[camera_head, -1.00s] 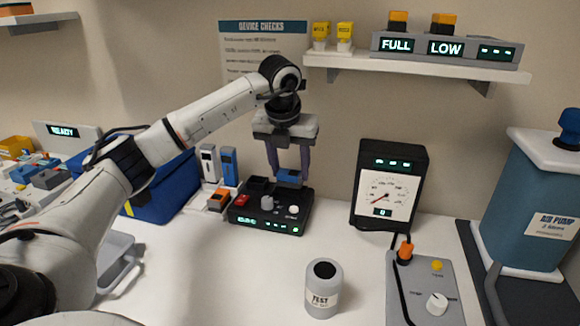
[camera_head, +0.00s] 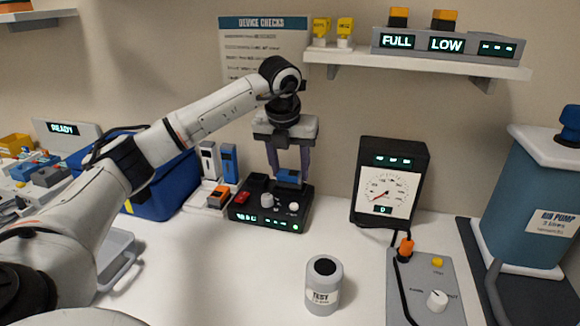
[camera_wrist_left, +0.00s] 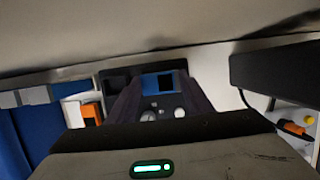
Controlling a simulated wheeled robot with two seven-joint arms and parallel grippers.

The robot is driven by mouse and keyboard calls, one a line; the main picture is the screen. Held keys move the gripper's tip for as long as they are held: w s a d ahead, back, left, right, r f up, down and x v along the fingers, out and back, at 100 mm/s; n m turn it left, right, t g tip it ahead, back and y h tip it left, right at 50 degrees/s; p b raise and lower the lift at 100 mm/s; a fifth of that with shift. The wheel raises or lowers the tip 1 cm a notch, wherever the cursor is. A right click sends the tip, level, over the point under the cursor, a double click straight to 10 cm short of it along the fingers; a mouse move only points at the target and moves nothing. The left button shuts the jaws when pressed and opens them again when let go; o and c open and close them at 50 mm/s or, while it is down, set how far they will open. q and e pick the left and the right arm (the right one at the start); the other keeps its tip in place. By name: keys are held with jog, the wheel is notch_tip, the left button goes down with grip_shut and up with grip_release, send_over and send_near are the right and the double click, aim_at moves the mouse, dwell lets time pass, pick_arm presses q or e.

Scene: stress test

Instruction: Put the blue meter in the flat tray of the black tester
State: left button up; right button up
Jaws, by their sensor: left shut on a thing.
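The black tester (camera_head: 240,214) sits on the white table with a lit green display, a red part and pale knobs on it. My left gripper (camera_head: 290,173) points down over its back right part and is shut on the blue meter (camera_head: 289,178). In the left wrist view the blue meter (camera_wrist_left: 150,84) with its dark screen lies between the fingers, in front of the tester's dark back part (camera_wrist_left: 115,78). I cannot tell whether the meter touches the tester, and the flat tray is not clearly visible under it. My right gripper is not in view.
A white rack left of the tester holds a grey meter (camera_head: 208,160), another blue meter (camera_head: 229,163) and an orange one (camera_head: 217,196). A dial gauge (camera_head: 389,185) stands to the right. A test canister (camera_head: 322,290) stands in front, with bare table around it.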

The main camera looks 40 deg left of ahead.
pick_arm(q)
jog(key=shift+f+b, duration=0.3)
jog(key=shift+f, duration=0.35)
jog(key=o, duration=1.1)
jog(key=v, duration=1)
jog(key=shift+r, duration=0.15)
